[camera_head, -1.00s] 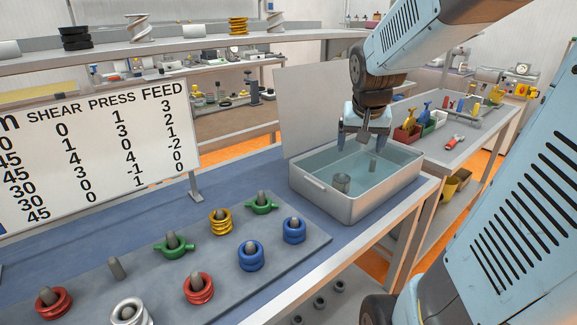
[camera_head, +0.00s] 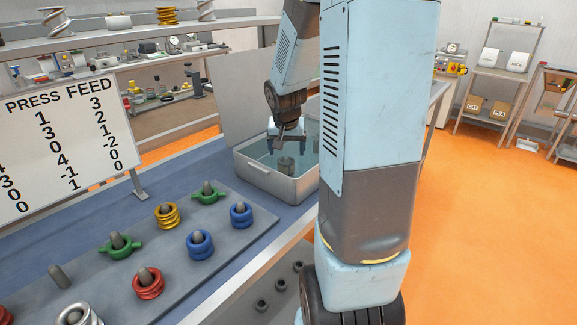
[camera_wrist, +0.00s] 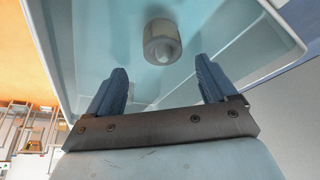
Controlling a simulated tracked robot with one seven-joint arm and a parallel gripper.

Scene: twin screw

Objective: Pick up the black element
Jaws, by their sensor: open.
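My gripper (camera_head: 287,138) is over the grey metal tray (camera_head: 267,178) on the bench, fingers pointing down. In the wrist view my gripper (camera_wrist: 162,68) has its fingers wide apart with nothing between them. A grey cylindrical element (camera_head: 286,165) stands inside the tray, in what looks like clear bluish liquid. It also shows in the wrist view (camera_wrist: 155,32), beyond the fingertips and apart from them, with a rounded centre. No clearly black element shows on the bench or in the tray. My arm hides the tray's right part.
Left of the tray, a grey board (camera_head: 228,244) carries red, blue, green, yellow and silver elements on pegs; one peg (camera_head: 58,277) is bare. A whiteboard (camera_head: 70,135) stands behind it. A shelf (camera_head: 120,37) runs along the back. Open orange floor (camera_head: 480,190) lies to the right.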

